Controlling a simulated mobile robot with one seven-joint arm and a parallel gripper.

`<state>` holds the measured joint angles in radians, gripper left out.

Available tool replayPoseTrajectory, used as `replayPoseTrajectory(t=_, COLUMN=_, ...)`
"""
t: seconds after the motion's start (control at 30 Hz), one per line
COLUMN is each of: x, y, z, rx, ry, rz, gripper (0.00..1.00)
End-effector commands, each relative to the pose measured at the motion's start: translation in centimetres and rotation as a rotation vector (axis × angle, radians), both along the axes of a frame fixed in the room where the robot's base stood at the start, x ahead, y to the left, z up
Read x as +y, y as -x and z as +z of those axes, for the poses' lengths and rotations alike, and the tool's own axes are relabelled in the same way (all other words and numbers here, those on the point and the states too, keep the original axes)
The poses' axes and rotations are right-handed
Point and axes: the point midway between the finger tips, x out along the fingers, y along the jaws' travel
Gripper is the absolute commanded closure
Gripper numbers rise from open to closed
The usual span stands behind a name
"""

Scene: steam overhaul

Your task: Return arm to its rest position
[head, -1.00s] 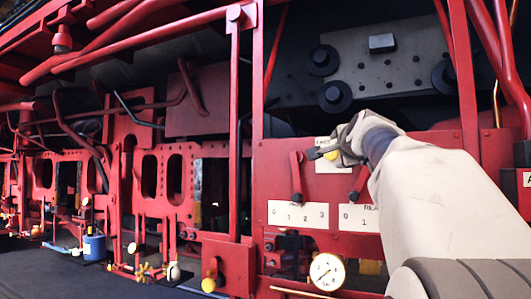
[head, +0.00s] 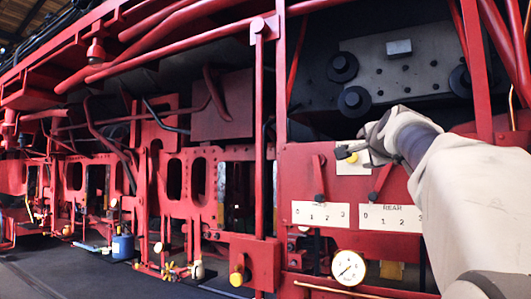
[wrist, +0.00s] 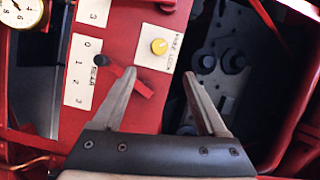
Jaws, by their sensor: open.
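My gripper (head: 362,146) is open and empty in front of the red control panel (head: 300,235), near its upper edge. In the wrist view its two fingers (wrist: 158,74) stand wide apart. The yellow knob (wrist: 159,46) on a white plate shows beyond the gap between them, apart from both tips. The knob (head: 352,158) also shows in the head view, just below the gripper. The red rear lever (wrist: 130,82) appears next to one finger in the wrist view; whether they touch I cannot tell. My forearm comes in from the right.
A front lever (head: 318,178) stands left of the rear lever, above white number plates (head: 320,214). A round gauge (head: 348,267) sits below. Red posts and pipes surround the panel. A blue can (head: 122,246) and small fittings stand at the lower left. The dark floor there has open room.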

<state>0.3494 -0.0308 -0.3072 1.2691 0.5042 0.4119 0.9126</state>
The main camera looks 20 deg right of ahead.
Motion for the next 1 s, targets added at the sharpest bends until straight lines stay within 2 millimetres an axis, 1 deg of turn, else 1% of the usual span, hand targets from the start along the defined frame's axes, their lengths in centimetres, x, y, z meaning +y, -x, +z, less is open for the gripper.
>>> replayPoseTrajectory(t=0.57, x=0.0, y=0.1, z=0.0, rx=0.0, ry=0.0, rz=0.0, gripper=0.25)
replayPoseTrajectory(t=0.67, x=0.5, y=0.1, z=-0.5, rx=0.015, ry=0.006, rz=0.01, gripper=0.25)
replayPoseTrajectory(t=0.77, x=2.3, y=0.1, z=-2.5, rx=0.077, ry=0.029, rz=0.051, gripper=0.25)
replayPoseTrajectory(t=0.83, x=4.6, y=0.4, z=-5.0, rx=0.156, ry=0.062, rz=0.102, gripper=0.25)
replayPoseTrajectory(t=0.87, x=5.8, y=0.5, z=-6.4, rx=0.198, ry=0.083, rz=0.132, gripper=0.25)
replayPoseTrajectory(t=0.9, x=7.6, y=0.9, z=-8.4, rx=0.255, ry=0.114, rz=0.175, gripper=0.25)
replayPoseTrajectory(t=0.97, x=10.4, y=1.6, z=-11.6, rx=0.346, ry=0.168, rz=0.245, gripper=0.25)
replayPoseTrajectory(t=1.0, x=12.3, y=2.2, z=-13.7, rx=0.407, ry=0.209, rz=0.296, gripper=0.25)
